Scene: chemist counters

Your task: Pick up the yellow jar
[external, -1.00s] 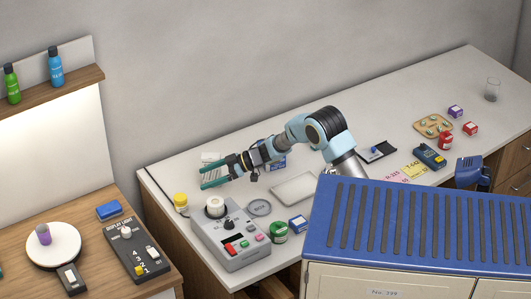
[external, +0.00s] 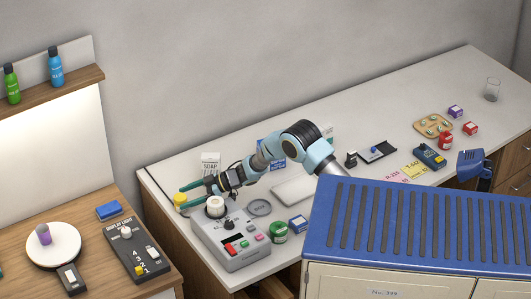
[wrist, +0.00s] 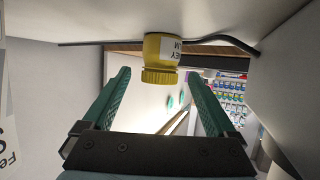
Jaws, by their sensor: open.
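The yellow jar (external: 180,201) stands on the counter near its left end, just left of the grey machine. In the wrist view the yellow jar (wrist: 160,57) shows a ribbed lid and a white label, and appears upside down ahead of the fingertips. My gripper (external: 187,196) has green fingers pointing left toward the jar, low over the counter. In the wrist view my gripper (wrist: 160,85) is open, with one finger on each side of the jar's line. Nothing is between the palm and the jar. I cannot tell whether the fingertips reach past the jar's near side.
The grey machine (external: 231,242) with a white roll (external: 215,206) stands just below my gripper. A white soap box (external: 210,163) stands behind it. The counter's left edge is close to the jar.

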